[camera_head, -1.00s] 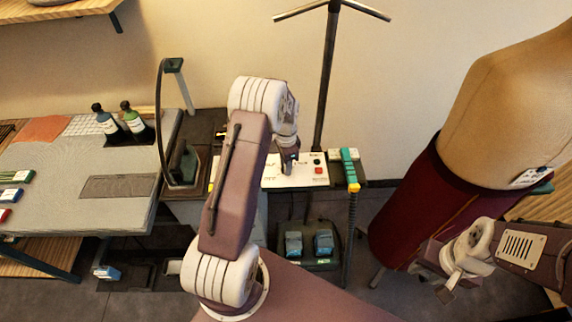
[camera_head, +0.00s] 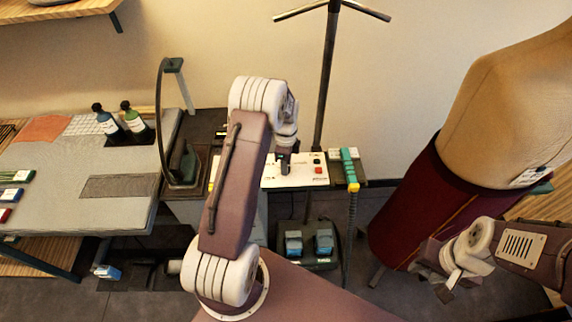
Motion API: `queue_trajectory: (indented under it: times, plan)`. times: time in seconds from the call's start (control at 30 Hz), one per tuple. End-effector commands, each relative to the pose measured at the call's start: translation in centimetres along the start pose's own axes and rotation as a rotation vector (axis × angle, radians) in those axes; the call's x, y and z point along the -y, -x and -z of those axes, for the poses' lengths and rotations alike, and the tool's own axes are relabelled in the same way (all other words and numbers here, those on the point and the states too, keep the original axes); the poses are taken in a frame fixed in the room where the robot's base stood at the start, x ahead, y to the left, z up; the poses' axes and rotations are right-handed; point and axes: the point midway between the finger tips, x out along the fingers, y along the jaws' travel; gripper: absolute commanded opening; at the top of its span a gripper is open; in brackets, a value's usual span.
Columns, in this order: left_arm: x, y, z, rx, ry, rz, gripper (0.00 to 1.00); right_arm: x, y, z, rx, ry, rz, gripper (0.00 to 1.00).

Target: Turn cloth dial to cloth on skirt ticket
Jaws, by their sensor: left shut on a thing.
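My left gripper (camera_head: 283,158) is over the white control panel (camera_head: 303,177) of the steamer station. It is shut on a small dark knob, the cloth dial (camera_head: 283,167), though the fingers and my arm hide much of it. Its pointer setting is too small to read. A dress form wears a dark red skirt (camera_head: 425,205). A white ticket (camera_head: 528,177) hangs at the skirt's waistband, its writing unreadable here. My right gripper (camera_head: 447,285) is low at the right in front of the skirt; its fingers are too unclear to judge.
A red button (camera_head: 319,169) and a green-handled hose (camera_head: 349,165) are right of the dial. Blue foot pedals (camera_head: 309,243) are below. An ironing table (camera_head: 90,195) with bottles (camera_head: 132,117) and an upright iron (camera_head: 184,162) stand left. A dark pole (camera_head: 326,85) rises behind the panel.

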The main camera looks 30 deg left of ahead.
Motion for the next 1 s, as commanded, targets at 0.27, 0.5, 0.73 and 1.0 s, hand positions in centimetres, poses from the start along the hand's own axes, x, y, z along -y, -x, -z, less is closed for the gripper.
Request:
queue_trajectory:
  times: [0.27,0.5,0.73,1.0]
  plan:
    - [0.4,0.3,-0.1,0.001,-0.008,0.014,0.0,0.0,0.1,0.0,0.0,0.0,0.0,0.36]
    - [0.4,0.3,-0.1,0.001,-0.007,0.012,0.52,0.0,0.1,0.0,0.0,0.0,0.0,0.36]
    - [0.2,0.1,0.0,0.0,-0.006,0.006,0.52,0.0,0.0,0.0,0.0,0.0,0.0,0.36]
    - [0.3,3.4,0.0,0.0,-0.006,0.012,0.52,0.0,-0.9,-0.1,0.0,0.0,0.0,0.36]
